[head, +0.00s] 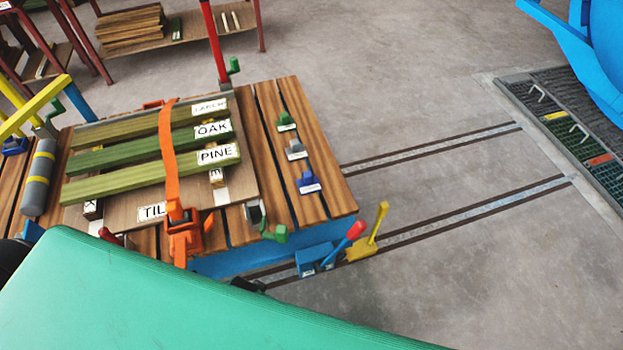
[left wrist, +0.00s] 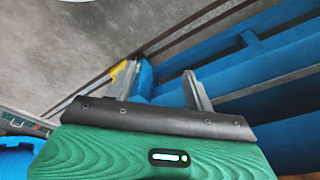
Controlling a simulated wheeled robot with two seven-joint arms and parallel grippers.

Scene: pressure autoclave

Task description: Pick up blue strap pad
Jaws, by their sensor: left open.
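The blue strap pad (head: 308,184) lies on the wooden deck of the cart, near its right edge. It is the nearest in a line of small pads, with a grey pad (head: 296,150) and a green pad (head: 286,122) behind it. In the left wrist view my left gripper (left wrist: 160,86) is open and empty, its two fingers apart beside the blue cart frame (left wrist: 250,65). The blue pad does not show clearly in that view. My left gripper is not visible in the head view, and my right gripper is in neither view.
Labelled timber boards (head: 150,158) lie on the cart under an orange strap (head: 167,145). A red post (head: 214,45) rises at the cart's back. Red and yellow levers (head: 357,229) stick up at the front right corner. Floor rails (head: 440,225) run right; the floor there is clear.

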